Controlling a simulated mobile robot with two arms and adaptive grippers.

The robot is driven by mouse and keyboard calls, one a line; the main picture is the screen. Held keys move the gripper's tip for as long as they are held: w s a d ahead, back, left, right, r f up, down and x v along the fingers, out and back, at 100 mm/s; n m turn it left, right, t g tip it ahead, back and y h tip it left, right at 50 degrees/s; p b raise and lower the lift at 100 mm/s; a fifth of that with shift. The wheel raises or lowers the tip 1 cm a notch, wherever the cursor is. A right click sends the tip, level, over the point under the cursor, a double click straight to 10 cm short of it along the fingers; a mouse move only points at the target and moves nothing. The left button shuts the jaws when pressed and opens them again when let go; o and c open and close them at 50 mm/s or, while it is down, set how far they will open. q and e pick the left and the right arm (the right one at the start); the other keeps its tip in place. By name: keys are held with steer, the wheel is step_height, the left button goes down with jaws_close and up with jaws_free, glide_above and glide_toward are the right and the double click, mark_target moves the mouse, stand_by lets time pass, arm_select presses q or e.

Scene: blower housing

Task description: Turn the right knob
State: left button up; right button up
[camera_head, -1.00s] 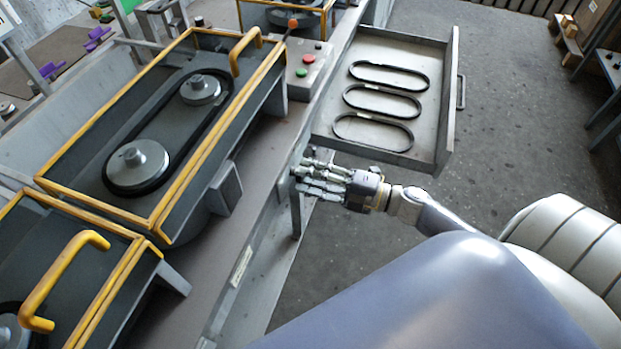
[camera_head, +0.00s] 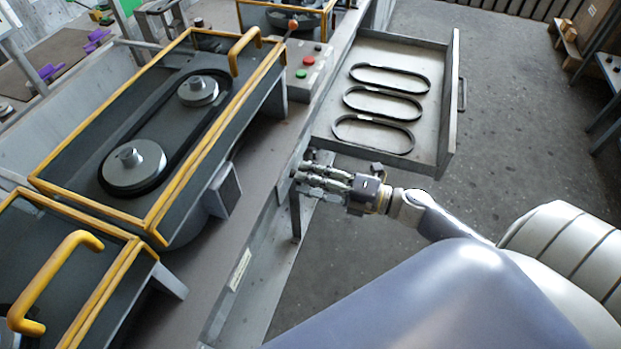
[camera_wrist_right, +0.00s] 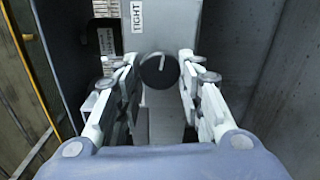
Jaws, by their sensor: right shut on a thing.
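The right knob (camera_wrist_right: 159,71) is round and black with a light pointer line, and shows in the right wrist view on a pale panel below a label reading "TIGHT" (camera_wrist_right: 137,15). The pointer line stands nearly upright. My right gripper (camera_wrist_right: 160,80) has its two fingers on either side of the knob and is shut on it. In the head view my right gripper (camera_head: 305,178) is at the bench's front edge, just below the open drawer, and the knob is hidden there. My left gripper is not in view.
An open drawer (camera_head: 440,110) with several black belts sticks out beside my right gripper. A yellow-framed blower housing (camera_head: 165,215) with two pulleys stands on the bench. A control box (camera_head: 303,75) has red and green buttons.

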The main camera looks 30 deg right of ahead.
steer(key=o, duration=1.1)
steer(key=shift+c, duration=0.2)
steer(key=v, duration=1.2)
steer(key=shift+f, duration=0.1)
